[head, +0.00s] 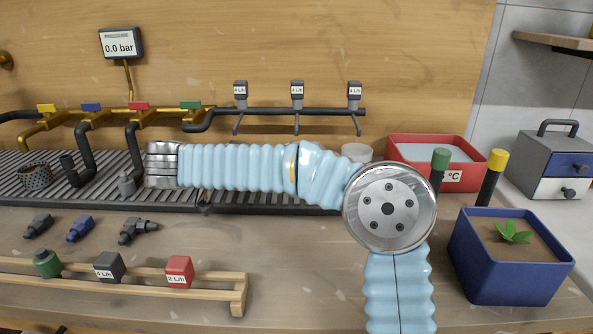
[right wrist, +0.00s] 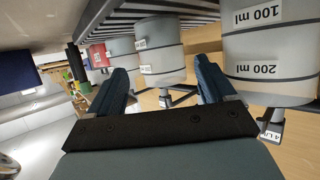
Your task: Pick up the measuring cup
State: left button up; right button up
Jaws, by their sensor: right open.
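In the right wrist view, a translucent grey measuring cup (right wrist: 160,48) shows in the gap between my gripper's fingers. My right gripper (right wrist: 163,80) is open, with a dark blue finger on each side. I cannot tell whether the cup is between the fingertips or just beyond them. A larger cup (right wrist: 270,50), marked 100 ml and 200 ml, is close on the right. Another cup (right wrist: 121,48) stands farther off on the left. In the head view, my light blue right arm covers most of this row. One pale cup rim (head: 356,152) shows above it. The right fingers are hidden there, and my left gripper is out of view.
A ribbed dark rack (head: 100,190) runs under my arm. Behind are a pipe with hanging taps (head: 297,95) and a red box (head: 400,143). Dark bottles (head: 491,178) and a blue planter (head: 510,270) are at right. A wooden rail (head: 210,285) crosses the front left.

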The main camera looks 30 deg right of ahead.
jog(key=x, duration=0.7)
jog(key=shift+w+r, duration=0.1)
jog(key=shift+c, duration=0.3)
jog(key=c, duration=0.8)
jog(key=shift+o, duration=0.2)
jog(key=shift+r, duration=0.15)
